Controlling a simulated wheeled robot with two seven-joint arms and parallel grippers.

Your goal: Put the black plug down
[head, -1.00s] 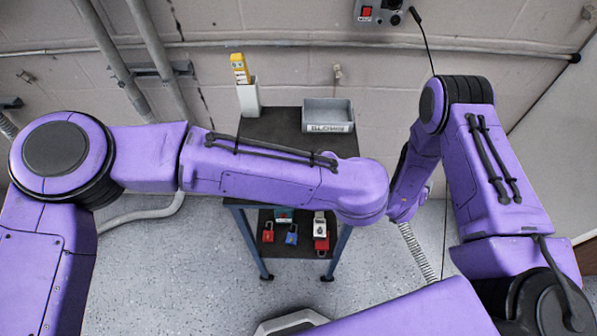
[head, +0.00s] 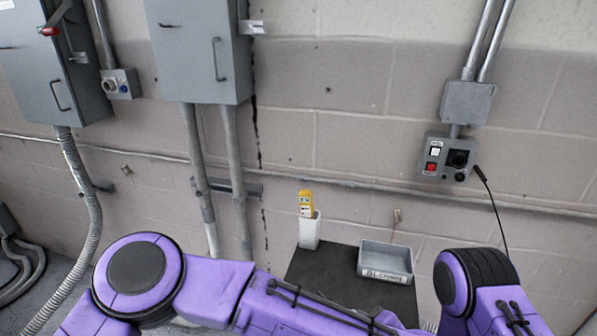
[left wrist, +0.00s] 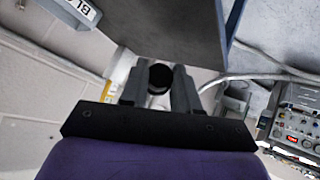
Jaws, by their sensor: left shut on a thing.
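In the left wrist view, my left gripper (left wrist: 159,88) is shut on the black plug (left wrist: 160,76), whose round dark end shows between the two fingers. A grey panel-like surface (left wrist: 165,25) fills the top of that view, close to the plug; I cannot tell whether they touch. In the head view both grippers are out of the picture, and only purple arm links show at the bottom.
A dark-topped cart (head: 325,277) carries a grey tray (head: 386,262) and a white holder (head: 310,232) with a yellow meter (head: 306,203). On the wall are a control box (head: 447,158), a hanging black cable (head: 491,200) and grey cabinets (head: 203,50). The cart top's middle looks clear.

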